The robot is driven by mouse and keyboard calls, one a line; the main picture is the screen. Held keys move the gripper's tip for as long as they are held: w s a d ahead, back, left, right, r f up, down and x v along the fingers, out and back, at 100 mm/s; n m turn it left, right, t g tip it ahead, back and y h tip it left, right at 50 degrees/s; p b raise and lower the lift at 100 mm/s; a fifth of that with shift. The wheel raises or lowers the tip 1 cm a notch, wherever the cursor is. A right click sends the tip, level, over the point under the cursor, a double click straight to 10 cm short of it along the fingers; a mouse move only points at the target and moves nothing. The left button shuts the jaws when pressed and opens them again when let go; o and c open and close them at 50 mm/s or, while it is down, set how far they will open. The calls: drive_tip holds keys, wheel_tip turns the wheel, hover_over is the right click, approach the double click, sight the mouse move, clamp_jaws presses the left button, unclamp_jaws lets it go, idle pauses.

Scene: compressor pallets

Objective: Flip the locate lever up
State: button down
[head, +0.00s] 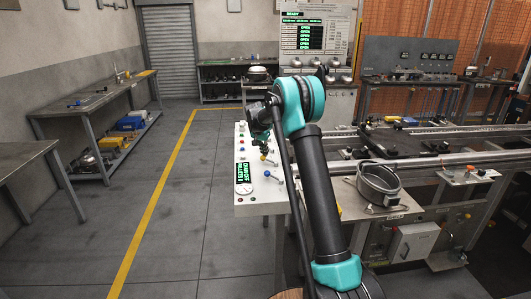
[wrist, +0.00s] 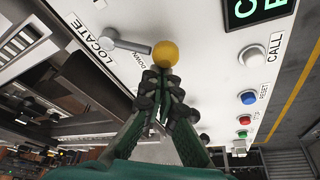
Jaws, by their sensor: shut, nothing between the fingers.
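The locate lever (wrist: 125,46) is a grey metal arm with a yellow ball knob (wrist: 165,54) on a white panel (wrist: 215,85). In the wrist view the word LOCATE is beside its pivot and the word DOWN is printed near the knob. My gripper (wrist: 161,76) is shut and empty, with its fingertips right by the knob; whether they touch it I cannot tell. In the head view my gripper (head: 258,150) is over the control panel (head: 262,207), close to the yellow knob (head: 263,157).
The floor left of the panel is clear.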

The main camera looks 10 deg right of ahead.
sight(262, 158)
drive_tip(key=s+n, duration=0.1)
drive_tip(key=a+n+y, duration=0.1)
drive_tip(key=n, duration=0.1)
drive_tip(key=shift+s+t, duration=0.3)
drive_tip(key=shift+s, duration=0.1)
drive_tip(key=n, duration=0.1)
drive_tip(key=s+n+y, duration=0.1)
drive_tip(key=n, duration=0.1)
drive_tip(key=shift+s+a, duration=0.25)
drive_tip(key=s+n, duration=0.1)
drive_tip(key=n, duration=0.1)
drive_tip(key=s+n+y, duration=0.1)
drive_tip(key=n, duration=0.1)
drive_tip(key=shift+s+n+y, duration=0.3)
drive_tip(key=shift+s, duration=0.45)
drive_tip(key=shift+s+d, duration=0.1)
drive_tip(key=shift+d, duration=0.05)
drive_tip(key=shift+w+a, duration=0.2)
drive_tip(key=shift+w, duration=0.15)
drive_tip(key=w+r, duration=0.1)
drive_tip(key=w+a, duration=0.1)
drive_tip(key=w, duration=0.1)
drive_tip(key=shift+r, duration=0.4)
drive_tip(key=v, duration=0.9)
drive_tip(key=shift+s, duration=0.2)
